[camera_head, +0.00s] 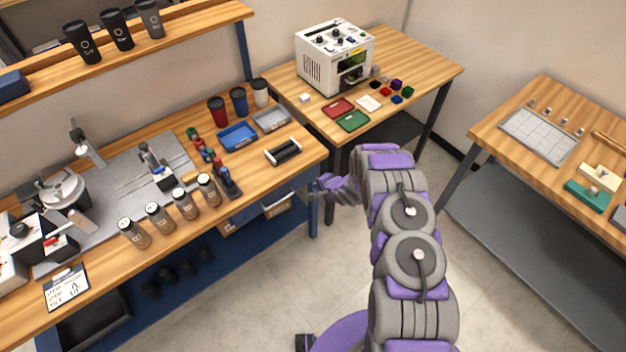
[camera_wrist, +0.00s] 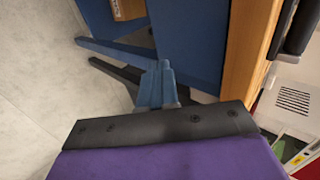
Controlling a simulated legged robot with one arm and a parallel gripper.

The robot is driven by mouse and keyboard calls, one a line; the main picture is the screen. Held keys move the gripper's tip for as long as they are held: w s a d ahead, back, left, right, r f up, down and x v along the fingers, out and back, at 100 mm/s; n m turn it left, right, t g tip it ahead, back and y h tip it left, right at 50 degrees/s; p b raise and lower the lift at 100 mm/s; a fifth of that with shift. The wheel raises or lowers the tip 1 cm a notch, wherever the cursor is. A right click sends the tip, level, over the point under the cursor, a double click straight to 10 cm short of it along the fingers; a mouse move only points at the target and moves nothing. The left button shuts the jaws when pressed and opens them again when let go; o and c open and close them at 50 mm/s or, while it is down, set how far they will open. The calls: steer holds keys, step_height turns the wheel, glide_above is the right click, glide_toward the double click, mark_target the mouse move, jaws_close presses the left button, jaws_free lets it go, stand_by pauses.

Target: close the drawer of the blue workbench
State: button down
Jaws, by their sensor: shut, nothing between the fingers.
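The blue workbench (camera_head: 112,250) has a wooden top and stands on the left in the head view. Its blue drawer (camera_head: 290,190) is under the right end of the top. My arm partly hides that area, and I cannot tell how far out the drawer stands. In the wrist view a blue panel (camera_wrist: 188,45) lies beside the wooden top edge (camera_wrist: 240,45). My gripper (camera_head: 328,184) is low, just right of the bench's right end. In the wrist view my gripper (camera_wrist: 163,68) is shut and empty in front of the blue panel; contact cannot be told.
Cups, a blue tray (camera_head: 237,136) and a black roller stand (camera_head: 283,152) are on the bench top. Boxes (camera_head: 278,204) sit beneath it. A table with a white machine (camera_head: 335,58) is behind. Another wooden table (camera_head: 560,110) is on the right. Clear floor (camera_head: 480,270) lies between.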

steer(key=v, duration=0.8)
steer(key=shift+s+d+r+p, duration=0.15)
steer(key=shift+s+d+p, duration=0.1)
steer(key=shift+d+p, duration=0.15)
